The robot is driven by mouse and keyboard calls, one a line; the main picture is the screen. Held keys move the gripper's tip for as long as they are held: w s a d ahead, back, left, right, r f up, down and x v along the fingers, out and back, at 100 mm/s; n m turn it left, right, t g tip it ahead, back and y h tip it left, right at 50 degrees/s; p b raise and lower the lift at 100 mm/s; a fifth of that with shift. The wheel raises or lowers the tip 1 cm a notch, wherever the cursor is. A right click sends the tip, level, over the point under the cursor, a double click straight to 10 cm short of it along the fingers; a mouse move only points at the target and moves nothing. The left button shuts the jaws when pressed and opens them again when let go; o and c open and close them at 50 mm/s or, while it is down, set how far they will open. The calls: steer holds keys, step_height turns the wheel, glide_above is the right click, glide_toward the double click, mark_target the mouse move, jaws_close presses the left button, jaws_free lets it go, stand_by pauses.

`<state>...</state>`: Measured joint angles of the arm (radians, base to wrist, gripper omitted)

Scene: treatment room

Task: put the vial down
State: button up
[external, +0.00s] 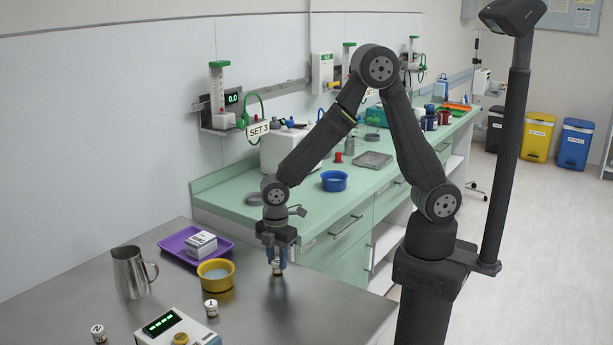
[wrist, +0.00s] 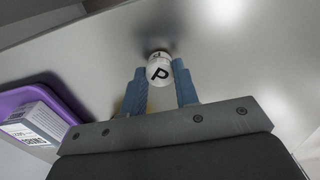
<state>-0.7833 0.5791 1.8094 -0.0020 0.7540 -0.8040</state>
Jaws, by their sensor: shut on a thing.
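In the wrist view the vial sits between the two fingertips (wrist: 160,88). The vial is upright and low at the tabletop. I cannot tell whether its base touches the table.
A yellow bowl (external: 216,275), a purple tray (external: 184,241) with a white box (external: 202,243) and a metal jug (external: 130,273) stand left of my gripper. Two other vials (external: 211,308) (external: 98,333) flank a device with a green display (external: 177,328). The table's right part is clear.

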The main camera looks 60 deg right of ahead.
mark_target(277, 260)
steer(key=shift+f, duration=0.15)
steer(key=o, duration=1)
steer(key=r, duration=1.6)
steer(key=shift+w+d+r, duration=0.2)
steer(key=shift+o, duration=0.6)
steer(key=shift+r, duration=0.5)
